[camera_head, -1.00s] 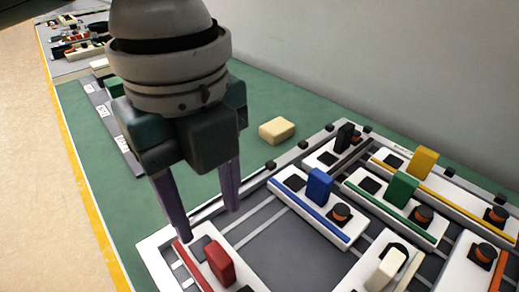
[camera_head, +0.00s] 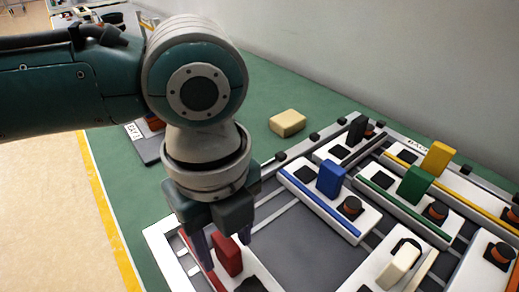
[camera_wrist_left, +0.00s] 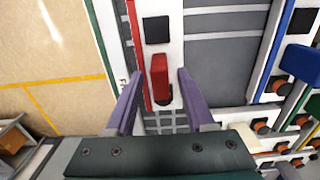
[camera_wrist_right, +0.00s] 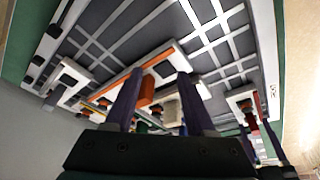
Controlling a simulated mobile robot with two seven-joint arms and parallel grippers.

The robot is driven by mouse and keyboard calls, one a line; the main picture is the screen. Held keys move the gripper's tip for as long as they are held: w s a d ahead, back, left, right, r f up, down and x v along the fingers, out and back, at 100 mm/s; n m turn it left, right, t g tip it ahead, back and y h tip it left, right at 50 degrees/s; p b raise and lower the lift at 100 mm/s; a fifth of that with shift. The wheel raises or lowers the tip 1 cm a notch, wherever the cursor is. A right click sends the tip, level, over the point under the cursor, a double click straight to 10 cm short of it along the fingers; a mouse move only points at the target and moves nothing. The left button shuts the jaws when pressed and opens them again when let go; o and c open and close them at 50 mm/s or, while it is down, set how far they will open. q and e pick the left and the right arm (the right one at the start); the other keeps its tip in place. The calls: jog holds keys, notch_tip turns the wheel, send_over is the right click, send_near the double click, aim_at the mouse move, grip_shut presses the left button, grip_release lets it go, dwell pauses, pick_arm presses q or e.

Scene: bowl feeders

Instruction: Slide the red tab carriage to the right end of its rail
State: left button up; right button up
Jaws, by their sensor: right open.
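The red tab (camera_head: 228,255) stands upright on a white carriage strip with a red stripe, at the near left of the grey panel. My left gripper (camera_head: 226,249) is lowered over it with its fingers apart. In the left wrist view the red tab (camera_wrist_left: 160,77) is between the two open purple fingers (camera_wrist_left: 157,84), with gaps on both sides. A black square pad (camera_wrist_left: 157,30) lies on the same strip. My right gripper (camera_wrist_right: 157,82) is open and empty in the right wrist view, over the panel near an orange tab (camera_wrist_right: 147,90).
Blue (camera_head: 331,179), green (camera_head: 414,186), yellow (camera_head: 437,158), black (camera_head: 357,130) and cream (camera_head: 398,265) tabs stand on neighbouring rails. A loose cream block (camera_head: 288,122) lies on the green table (camera_head: 115,190). A wall runs along the back right.

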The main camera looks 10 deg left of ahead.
pick_arm(q)
grip_shut()
dwell(1.2)
